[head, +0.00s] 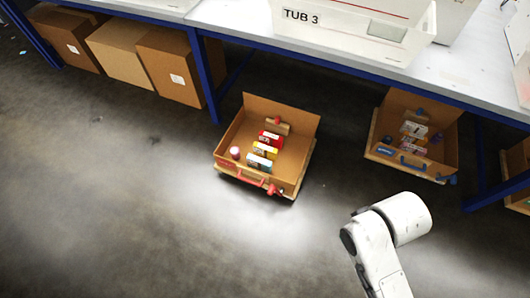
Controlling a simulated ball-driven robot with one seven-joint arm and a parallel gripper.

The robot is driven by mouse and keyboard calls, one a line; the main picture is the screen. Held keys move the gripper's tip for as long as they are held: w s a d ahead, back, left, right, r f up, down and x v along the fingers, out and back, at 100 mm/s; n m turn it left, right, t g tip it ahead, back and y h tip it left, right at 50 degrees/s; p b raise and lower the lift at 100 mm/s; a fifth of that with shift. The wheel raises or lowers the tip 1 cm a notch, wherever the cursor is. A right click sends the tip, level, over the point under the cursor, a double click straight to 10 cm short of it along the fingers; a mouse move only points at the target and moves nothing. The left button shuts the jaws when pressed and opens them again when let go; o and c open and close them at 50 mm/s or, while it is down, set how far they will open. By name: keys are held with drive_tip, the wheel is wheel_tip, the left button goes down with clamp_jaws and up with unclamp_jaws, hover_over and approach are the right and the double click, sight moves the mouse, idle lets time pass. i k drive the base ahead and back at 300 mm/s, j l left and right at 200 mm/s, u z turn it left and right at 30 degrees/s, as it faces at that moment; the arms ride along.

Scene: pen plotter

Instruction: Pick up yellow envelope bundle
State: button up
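A small yellow item (265,148) lies inside an open cardboard box (301,158) on the floor near the middle of the head view. It sits between a red item (270,137) and a white and blue item (258,162). It is too small to tell for sure that it is an envelope bundle. A white link of my arm shows at the lower right, apart from the box. My gripper is out of view.
A pink-topped cylinder (235,153) and a red handle (250,180) are at the box's front. A second open box (445,152) stands right, under the table (260,25). A blue table leg (207,80) rises behind. Closed cartons (172,68) stand left; the front floor is clear.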

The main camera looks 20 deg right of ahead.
sight(266, 151)
drive_tip(key=i+z, duration=0.1)
drive_tip(key=i, duration=0.4)
drive_tip(key=i+j+z, duration=0.1)
drive_tip(key=i, duration=0.4)
drive_tip(key=i+j+z, duration=0.1)
drive_tip(key=i, duration=0.4)
drive_tip(key=j, duration=0.1)
